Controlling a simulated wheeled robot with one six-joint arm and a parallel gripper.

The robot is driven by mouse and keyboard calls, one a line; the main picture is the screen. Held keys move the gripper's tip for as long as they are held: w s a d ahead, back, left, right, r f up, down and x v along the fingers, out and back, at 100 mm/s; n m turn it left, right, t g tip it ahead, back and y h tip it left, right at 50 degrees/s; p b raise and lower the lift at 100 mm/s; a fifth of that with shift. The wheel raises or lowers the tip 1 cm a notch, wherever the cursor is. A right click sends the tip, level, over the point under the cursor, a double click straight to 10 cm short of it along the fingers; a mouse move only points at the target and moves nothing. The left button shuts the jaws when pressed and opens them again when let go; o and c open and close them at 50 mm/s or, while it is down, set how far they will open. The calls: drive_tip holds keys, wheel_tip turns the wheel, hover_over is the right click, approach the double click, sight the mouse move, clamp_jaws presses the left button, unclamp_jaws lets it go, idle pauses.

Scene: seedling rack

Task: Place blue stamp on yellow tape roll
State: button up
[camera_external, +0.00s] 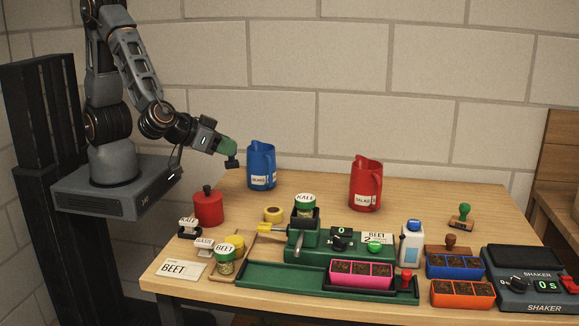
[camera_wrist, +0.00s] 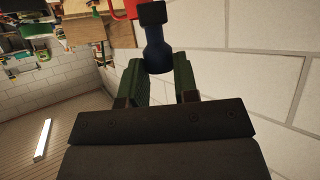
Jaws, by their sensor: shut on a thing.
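My gripper (camera_external: 228,148) is raised above the table's back left area, left of the blue jug. It is shut on the dark blue stamp (camera_external: 232,162), which hangs below the green fingers. In the wrist view the stamp (camera_wrist: 157,50) sits between the green fingertips (camera_wrist: 159,70), with its dark block pointing away from me. Nothing is on top of the roll.
A blue jug (camera_external: 261,165) stands close to the right of my gripper. A red canister (camera_external: 208,207) stands left of the tape roll, and a green machine (camera_external: 325,243) is to its right. A red jug (camera_external: 365,184) stands farther back. Planters and a shaker (camera_external: 525,272) fill the right side.

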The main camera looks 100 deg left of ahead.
drive_tip(key=s+a+n+g+y, duration=0.2)
drive_tip(key=s+a+n+g, duration=0.1)
drive_tip(key=a, duration=0.1)
hover_over(269, 212)
drive_tip(key=shift+a+f, duration=0.1)
drive_tip(key=shift+f, duration=6.15)
drive_tip(key=shift+f, duration=0.2)
drive_tip(key=o, duration=0.9)
drive_tip(key=shift+o, duration=0.2)
